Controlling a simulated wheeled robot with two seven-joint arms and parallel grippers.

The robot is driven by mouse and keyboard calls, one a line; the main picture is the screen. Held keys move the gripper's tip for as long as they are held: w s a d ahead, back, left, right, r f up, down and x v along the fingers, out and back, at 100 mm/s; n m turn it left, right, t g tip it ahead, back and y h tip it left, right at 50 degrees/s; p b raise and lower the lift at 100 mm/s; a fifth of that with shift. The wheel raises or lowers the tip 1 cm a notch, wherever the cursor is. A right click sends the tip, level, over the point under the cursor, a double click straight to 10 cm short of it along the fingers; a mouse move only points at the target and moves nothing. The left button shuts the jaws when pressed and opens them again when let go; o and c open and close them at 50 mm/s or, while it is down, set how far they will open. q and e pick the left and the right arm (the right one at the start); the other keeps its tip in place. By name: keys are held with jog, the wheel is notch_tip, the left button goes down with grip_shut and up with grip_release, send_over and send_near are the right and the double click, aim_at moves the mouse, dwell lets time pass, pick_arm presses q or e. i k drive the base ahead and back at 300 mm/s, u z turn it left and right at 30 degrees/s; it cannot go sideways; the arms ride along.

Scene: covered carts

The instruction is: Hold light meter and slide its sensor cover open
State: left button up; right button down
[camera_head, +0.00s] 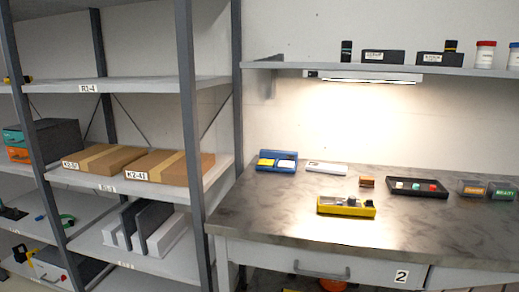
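I cannot single out the light meter or its sensor cover for sure at this size. A yellow tray (345,211) near the front of the grey worktop (260,215) holds small grey and black items, too small to name. A flat white object (327,168) lies farther back on the worktop. To its left, a blue tray (277,154) holds yellow and white pieces. Neither of my grippers shows in the head view.
A small brown block (367,182), a black tray (417,192) with small coloured pieces and clear boxes (471,188) stand at the right. A lamp (365,77) hangs under the wall shelf. A grey rack (190,85) with cartons (168,169) stands left. The worktop's front left is clear.

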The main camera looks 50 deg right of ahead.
aim_at(369, 202)
jog(key=u, duration=0.25)
jog(key=i, duration=0.75)
jog(key=z, duration=2.55)
